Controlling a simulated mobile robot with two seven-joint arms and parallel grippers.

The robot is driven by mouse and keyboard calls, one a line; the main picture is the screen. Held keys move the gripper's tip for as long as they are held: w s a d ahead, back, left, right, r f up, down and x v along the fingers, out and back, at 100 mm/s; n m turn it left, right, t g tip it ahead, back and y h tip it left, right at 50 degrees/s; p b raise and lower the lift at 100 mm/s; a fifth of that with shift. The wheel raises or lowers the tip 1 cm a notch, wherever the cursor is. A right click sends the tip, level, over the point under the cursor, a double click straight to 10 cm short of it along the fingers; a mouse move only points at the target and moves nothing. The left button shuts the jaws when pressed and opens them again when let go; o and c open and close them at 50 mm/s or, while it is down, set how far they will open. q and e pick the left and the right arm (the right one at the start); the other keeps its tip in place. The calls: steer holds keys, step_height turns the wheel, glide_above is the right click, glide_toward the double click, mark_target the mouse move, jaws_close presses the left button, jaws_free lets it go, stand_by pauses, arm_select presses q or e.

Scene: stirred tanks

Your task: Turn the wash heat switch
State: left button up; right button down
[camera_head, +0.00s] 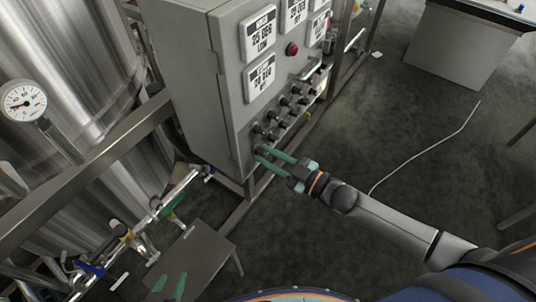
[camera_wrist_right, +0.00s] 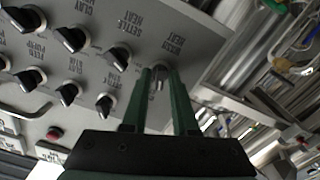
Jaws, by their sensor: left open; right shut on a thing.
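The grey control panel (camera_head: 225,100) carries rows of black knobs. In the right wrist view, the wash heat switch (camera_wrist_right: 158,82) is the end knob of its row, under a label that appears to read WASH HEAT. My right gripper (camera_head: 260,153) reaches the panel's lower corner. Its two green fingers (camera_wrist_right: 160,80) stand on either side of this knob and are shut on it. The fingers partly hide the knob, so its pointer direction is hard to tell.
Other knobs (camera_wrist_right: 118,58) sit close beside my right fingers. A red button (camera_head: 292,49) and white displays (camera_head: 260,77) are higher on the panel. Steel tanks (camera_head: 60,75), a gauge (camera_head: 23,100) and valved pipes (camera_head: 130,238) stand left. The floor to the right is mostly open, with a cable (camera_head: 430,151).

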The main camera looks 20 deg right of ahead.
steer(key=c, duration=0.9)
jaws_free()
steer(key=v, duration=1.2)
steer(key=shift+s+d+b, duration=0.2)
steer(key=shift+b, duration=0.1)
steer(key=shift+f, duration=0.1)
steer(key=s+a+f+m+g+h, duration=0.1)
steer(key=s+f+m+h, duration=0.2)
steer(key=f, duration=0.2)
steer(key=s+a+f+m+g+h, duration=0.2)
steer(key=s+f+m+h, duration=0.1)
steer(key=f, duration=0.2)
steer(key=s+a+f+m+g+h, duration=0.1)
steer(key=s+f+m+g+h, duration=0.1)
steer(key=f, duration=0.3)
steer(key=shift+s+a+f+m+h, duration=0.1)
steer(key=shift+s+a+m+h, duration=0.25)
steer(key=shift+m, duration=0.45)
